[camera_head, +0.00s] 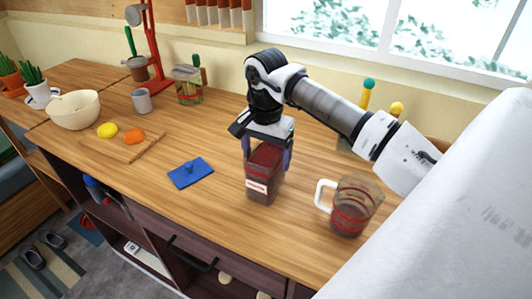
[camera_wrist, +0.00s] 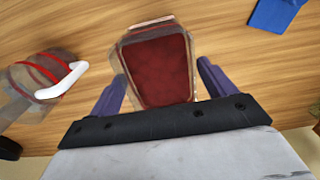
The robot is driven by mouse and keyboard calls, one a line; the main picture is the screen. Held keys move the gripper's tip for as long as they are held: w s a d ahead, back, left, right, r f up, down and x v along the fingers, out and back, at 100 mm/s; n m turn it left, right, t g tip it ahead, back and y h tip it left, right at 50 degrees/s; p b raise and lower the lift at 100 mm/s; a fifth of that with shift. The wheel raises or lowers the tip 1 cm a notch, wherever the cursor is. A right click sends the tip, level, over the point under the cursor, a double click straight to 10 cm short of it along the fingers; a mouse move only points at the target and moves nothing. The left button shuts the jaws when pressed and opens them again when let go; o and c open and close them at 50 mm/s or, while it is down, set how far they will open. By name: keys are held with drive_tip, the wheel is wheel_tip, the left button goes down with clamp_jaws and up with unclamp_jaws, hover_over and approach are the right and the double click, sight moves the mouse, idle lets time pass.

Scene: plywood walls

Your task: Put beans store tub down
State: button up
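The beans store tub (camera_head: 263,181) is a clear, squarish container filled with dark red contents, with a pale label low on its front. It appears upright on the wooden counter, near the front edge. The wrist view looks down into its red top (camera_wrist: 160,70). My gripper (camera_head: 267,155) is above it, with a purple finger on either side of the tub. In the wrist view my gripper (camera_wrist: 163,68) shows a narrow gap to the tub on the right. The left fingertip is very close to the tub, and contact there is unclear. The fingers look open around it.
A glass measuring jug (camera_head: 350,207) with a white handle stands close on the tub's right. A blue cloth-like piece (camera_head: 190,173) lies to its left. Farther left are a cutting board (camera_head: 125,147), a cup (camera_head: 141,101) and a jar (camera_head: 187,88). Bare counter lies between these.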

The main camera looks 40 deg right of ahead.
drive_tip(key=shift+o, duration=0.4)
drive_tip(key=shift+r, duration=0.1)
wheel_tip(320, 180, up, 12)
drive_tip(key=b, duration=0.2)
drive_tip(key=shift+a, duration=0.1)
